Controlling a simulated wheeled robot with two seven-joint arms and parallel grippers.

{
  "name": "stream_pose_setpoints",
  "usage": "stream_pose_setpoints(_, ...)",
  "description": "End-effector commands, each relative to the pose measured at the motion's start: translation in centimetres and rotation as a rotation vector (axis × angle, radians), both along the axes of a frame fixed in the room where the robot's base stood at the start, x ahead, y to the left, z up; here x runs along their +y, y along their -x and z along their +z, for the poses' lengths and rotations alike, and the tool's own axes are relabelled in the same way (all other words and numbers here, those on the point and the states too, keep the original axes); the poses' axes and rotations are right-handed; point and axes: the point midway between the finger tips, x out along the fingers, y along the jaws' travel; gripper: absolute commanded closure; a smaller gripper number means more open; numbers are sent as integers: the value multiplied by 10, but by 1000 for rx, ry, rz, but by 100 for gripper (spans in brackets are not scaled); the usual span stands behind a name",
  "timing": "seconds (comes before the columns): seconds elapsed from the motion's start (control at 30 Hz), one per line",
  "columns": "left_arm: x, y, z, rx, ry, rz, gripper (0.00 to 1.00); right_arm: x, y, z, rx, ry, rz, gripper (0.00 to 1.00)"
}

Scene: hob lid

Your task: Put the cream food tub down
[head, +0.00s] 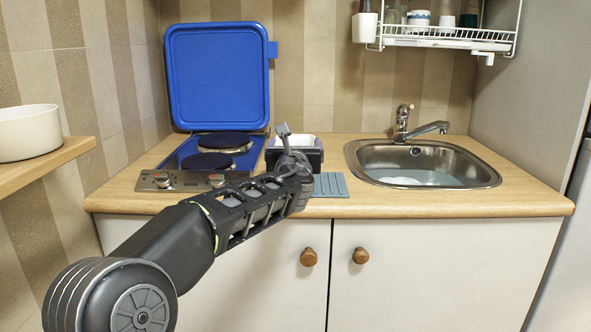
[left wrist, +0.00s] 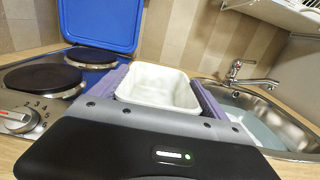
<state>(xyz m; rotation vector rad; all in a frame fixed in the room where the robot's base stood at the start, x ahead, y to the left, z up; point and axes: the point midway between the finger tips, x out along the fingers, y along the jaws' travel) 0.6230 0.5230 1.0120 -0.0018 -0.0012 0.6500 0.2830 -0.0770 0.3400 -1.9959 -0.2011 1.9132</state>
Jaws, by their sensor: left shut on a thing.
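The cream food tub (left wrist: 158,85) is an open, empty, rectangular container. It sits between the purple-grey fingers of my left gripper (left wrist: 155,90) in the left wrist view, and the gripper is shut on it. In the head view my left gripper (head: 294,155) is over the counter between the hob and the sink, and only the tub's pale top (head: 302,141) shows behind it. The tub's underside is hidden, so I cannot tell whether it touches the counter. My right gripper is not in view.
The hob (head: 215,160) stands left with its blue lid (head: 218,75) raised. The sink (head: 425,165) with a tap (head: 405,125) is on the right. A grey ribbed mat (head: 330,185) lies beside the gripper. A dish rack (head: 440,38) hangs above the sink. A white pot (head: 28,132) stands on a left shelf.

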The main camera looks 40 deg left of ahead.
Motion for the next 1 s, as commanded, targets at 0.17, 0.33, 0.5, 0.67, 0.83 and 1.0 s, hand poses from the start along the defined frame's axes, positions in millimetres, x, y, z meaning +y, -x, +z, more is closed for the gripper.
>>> stream_pose_setpoints(0.17, 0, 0, -4, 1, 0, 0, 65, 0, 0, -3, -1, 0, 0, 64)
stream_pose_setpoints(0.33, 0, 0, -32, 2, 0, -1, 65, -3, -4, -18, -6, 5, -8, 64)
stream_pose_setpoints(0.5, 0, 0, -50, 0, 0, -1, 65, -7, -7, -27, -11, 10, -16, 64)
stream_pose_setpoints(0.67, 0, 0, -49, 0, 0, -1, 65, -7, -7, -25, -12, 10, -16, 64)
stream_pose_setpoints(0.83, 0, 0, -51, 0, 0, -1, 65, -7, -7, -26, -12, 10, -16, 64)
stream_pose_setpoints(1.0, 0, 0, -51, 0, 0, -1, 5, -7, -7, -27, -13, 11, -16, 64)
